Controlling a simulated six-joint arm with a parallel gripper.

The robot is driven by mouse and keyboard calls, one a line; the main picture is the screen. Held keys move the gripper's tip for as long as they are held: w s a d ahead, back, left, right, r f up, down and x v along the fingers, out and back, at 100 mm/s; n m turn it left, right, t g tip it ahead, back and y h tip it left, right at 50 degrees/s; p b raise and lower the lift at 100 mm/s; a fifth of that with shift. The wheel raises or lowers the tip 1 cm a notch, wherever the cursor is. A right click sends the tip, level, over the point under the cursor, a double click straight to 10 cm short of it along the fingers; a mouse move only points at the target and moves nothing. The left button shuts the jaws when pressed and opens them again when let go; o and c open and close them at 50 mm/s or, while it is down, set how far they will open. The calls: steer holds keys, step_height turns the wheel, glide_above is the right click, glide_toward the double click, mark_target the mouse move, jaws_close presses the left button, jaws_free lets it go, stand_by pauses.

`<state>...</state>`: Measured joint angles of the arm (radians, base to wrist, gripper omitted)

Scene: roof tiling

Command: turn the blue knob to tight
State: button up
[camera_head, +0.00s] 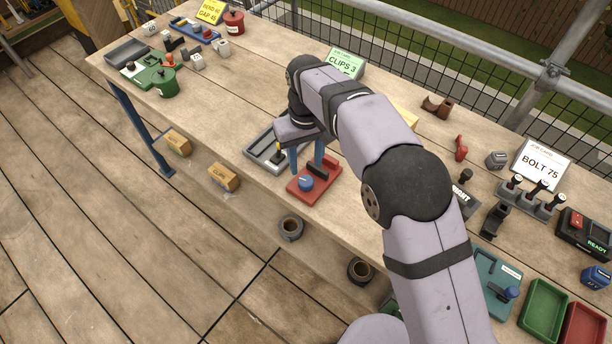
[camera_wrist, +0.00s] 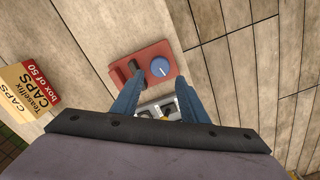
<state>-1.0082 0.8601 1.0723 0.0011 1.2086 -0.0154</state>
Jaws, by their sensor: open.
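A blue knob (camera_head: 305,183) sits on a red base plate (camera_head: 301,196) near the bench's front edge. A black handle (camera_head: 318,171) stands on the same plate beside the knob. In the wrist view the knob (camera_wrist: 160,67) shows a pale pointer line on its top, and the black handle (camera_wrist: 136,68) is to its left. My gripper (camera_head: 305,163) is open above the plate, with its two blue fingers apart. In the wrist view the fingers (camera_wrist: 157,96) reach toward the near edge of the plate. I cannot tell whether they touch anything. No tight mark is readable.
A grey tray (camera_head: 265,149) lies just left of the red plate. A yellow caps box (camera_wrist: 30,88) shows left in the wrist view. Bench in front of the plate is narrow.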

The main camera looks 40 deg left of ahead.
mark_target(306, 180)
steer(key=shift+f+p, duration=1.15)
steer(key=shift+f, duration=2.55)
steer(key=c, duration=0.8)
